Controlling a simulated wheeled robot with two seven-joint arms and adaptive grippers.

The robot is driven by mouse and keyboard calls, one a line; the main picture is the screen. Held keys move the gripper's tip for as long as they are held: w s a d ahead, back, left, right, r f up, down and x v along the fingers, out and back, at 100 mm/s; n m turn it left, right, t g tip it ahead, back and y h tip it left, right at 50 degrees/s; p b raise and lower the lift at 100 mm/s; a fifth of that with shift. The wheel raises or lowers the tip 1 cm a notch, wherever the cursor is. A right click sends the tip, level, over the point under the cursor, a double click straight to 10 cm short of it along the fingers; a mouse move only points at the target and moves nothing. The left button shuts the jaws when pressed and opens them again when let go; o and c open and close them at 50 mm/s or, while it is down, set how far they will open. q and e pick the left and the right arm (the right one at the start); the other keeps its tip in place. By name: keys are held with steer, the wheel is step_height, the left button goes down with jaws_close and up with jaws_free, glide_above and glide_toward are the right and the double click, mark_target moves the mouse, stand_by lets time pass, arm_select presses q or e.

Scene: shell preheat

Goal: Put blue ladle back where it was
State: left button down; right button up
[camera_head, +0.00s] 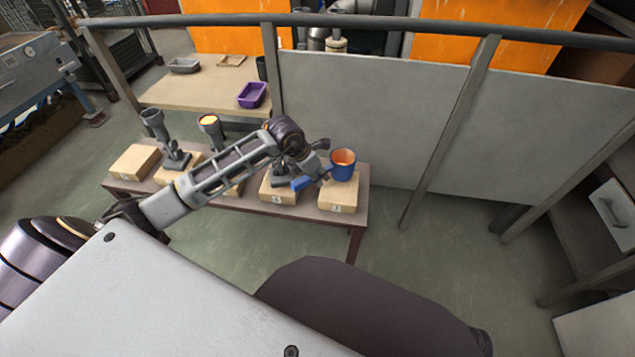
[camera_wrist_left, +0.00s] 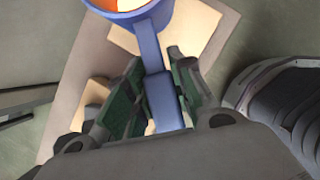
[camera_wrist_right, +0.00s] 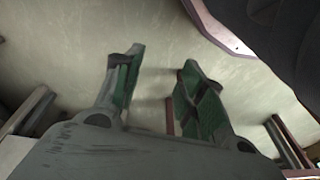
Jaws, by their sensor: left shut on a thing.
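The blue ladle (camera_head: 343,170) has a round cup with orange inside and a blue handle pointing left. Its cup appears upright over the rightmost wooden block (camera_head: 338,203) on the low bench; I cannot tell whether it touches the block. My left gripper (camera_head: 315,172) is shut on the ladle's handle. In the left wrist view the handle (camera_wrist_left: 160,98) runs between the green-padded fingers, with the cup beyond them. My right gripper (camera_wrist_right: 160,65) is open and empty above bare floor in the right wrist view; it does not show in the head view.
Other wooden blocks (camera_head: 133,160) line the bench (camera_head: 318,212), with dark stands and cups (camera_head: 210,122) on some. A table (camera_head: 190,94) behind holds a purple tray (camera_head: 252,94). Grey panels with a rail (camera_head: 365,118) close off the back. Floor right of the bench is clear.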

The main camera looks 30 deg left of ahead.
arm_select(q)
step_height(320, 180, down, 4)
steer(key=shift+r+b, duration=0.25)
steer(key=shift+b, duration=0.05)
arm_select(e)
steer(key=shift+w+a+r, duration=0.1)
steer(key=shift+w+r, duration=0.1)
steer(key=shift+r, duration=0.3)
steer(key=shift+w+a+r, duration=0.1)
steer(key=shift+w+r, duration=0.1)
steer(key=shift+r, duration=0.25)
arm_select(q)
steer(key=shift+f, duration=0.1)
arm_select(e)
steer(key=shift+f, duration=0.15)
arm_select(q)
steer(key=c, duration=1.2)
jaws_free()
arm_select(e)
steer(key=shift+r, duration=0.2)
